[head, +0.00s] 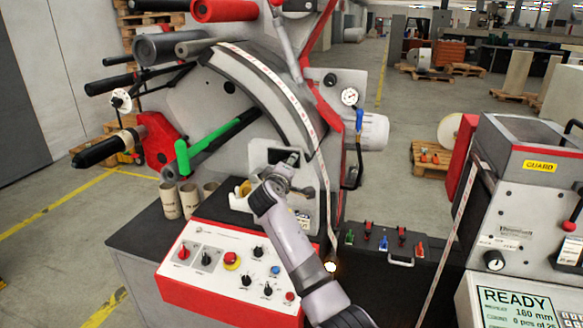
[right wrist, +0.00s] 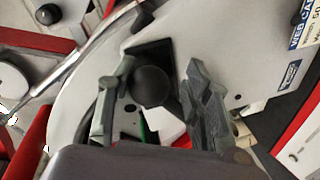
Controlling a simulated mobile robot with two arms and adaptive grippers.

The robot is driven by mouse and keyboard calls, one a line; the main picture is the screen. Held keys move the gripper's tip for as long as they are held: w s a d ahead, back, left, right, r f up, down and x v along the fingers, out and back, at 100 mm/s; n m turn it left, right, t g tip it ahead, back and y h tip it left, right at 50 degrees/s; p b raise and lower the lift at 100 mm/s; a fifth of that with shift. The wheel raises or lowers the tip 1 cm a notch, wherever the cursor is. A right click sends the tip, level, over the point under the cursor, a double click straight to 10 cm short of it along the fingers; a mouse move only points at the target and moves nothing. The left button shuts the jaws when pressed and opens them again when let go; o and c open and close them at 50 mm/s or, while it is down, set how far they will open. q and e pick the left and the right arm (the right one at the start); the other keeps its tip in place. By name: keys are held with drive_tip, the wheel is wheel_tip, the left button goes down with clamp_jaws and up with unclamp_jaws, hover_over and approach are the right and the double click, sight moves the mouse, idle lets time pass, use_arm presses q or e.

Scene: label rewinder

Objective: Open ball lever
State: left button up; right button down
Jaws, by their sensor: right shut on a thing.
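The ball lever shows in the right wrist view as a round black ball knob (right wrist: 152,86) in front of a dark bracket on a grey plate. My right gripper (right wrist: 158,98) has one finger on each side of the knob and is shut on it. In the head view my right gripper (head: 286,165) reaches up to the lower part of the rewinder's grey curved frame, and the knob is mostly hidden there by the fingers. My left gripper is not in view.
A red and white control panel (head: 232,262) lies below my right arm. A green handle (head: 182,157) and cardboard cores (head: 170,200) are to the left. The paper web (head: 322,165) runs close to the right of the gripper. A grey guarded machine (head: 530,190) stands at the right.

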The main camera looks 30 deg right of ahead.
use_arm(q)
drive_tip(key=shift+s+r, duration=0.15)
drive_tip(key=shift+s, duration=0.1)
use_arm(e)
drive_tip(key=shift+w+a+r, duration=0.2)
drive_tip(key=shift+a+r, duration=0.2)
drive_tip(key=shift+r, duration=0.1)
drive_tip(key=c, duration=1.2)
unclamp_jaws()
drive_tip(key=o, duration=0.5)
drive_tip(key=shift+w+a+f, duration=0.15)
drive_tip(key=shift+w, duration=0.05)
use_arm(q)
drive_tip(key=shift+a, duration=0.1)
use_arm(e)
drive_tip(key=shift+f, duration=0.1)
drive_tip(key=shift+s, duration=0.1)
drive_tip(key=shift+s+a, duration=0.15)
drive_tip(key=v, duration=1.1)
drive_tip(key=shift+s, duration=0.2)
